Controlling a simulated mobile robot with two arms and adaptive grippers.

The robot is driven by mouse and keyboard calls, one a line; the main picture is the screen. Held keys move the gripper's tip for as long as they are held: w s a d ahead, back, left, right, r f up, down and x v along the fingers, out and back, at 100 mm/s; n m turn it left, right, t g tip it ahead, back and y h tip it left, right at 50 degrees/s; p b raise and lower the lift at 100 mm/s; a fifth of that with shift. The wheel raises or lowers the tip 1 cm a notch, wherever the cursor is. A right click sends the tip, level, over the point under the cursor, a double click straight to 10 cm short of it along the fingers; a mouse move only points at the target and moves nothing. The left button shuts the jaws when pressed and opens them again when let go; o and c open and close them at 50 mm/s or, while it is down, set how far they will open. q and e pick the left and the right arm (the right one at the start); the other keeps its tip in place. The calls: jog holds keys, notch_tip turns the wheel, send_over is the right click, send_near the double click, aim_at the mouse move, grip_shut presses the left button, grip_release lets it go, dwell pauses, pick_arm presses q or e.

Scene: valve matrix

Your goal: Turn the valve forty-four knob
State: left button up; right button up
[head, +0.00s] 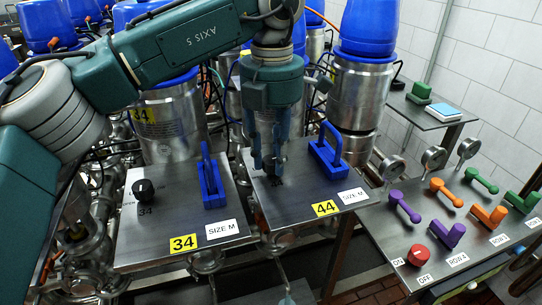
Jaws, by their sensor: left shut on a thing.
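The valve forty-four panel (285,208) is a steel plate with a yellow "44" label at its front edge. Its black knob (276,181) is mostly hidden by my fingers; only a dark bit shows at the fingertips. My left gripper (267,168) comes down from above, fingers pointing down, and is shut on this knob. The blue handle (325,152) of the same panel stands just right of the gripper, apart from it. My right gripper is not in view.
Left is the valve 34 panel (140,235) with a black knob (144,189) and a blue handle (210,180). Right is a panel with purple, orange and green levers and a red knob (417,256). Steel tanks with blue tops stand behind.

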aim_at(272, 158)
pick_arm(q)
jog(key=shift+w+r+n, duration=0.1)
jog(key=shift+r+n, duration=0.05)
jog(key=shift+n, duration=0.35)
jog(key=o, duration=1.2)
jog(key=shift+d, duration=0.15)
jog(key=shift+c, duration=0.2)
notch_tip(272, 158, up, 12)
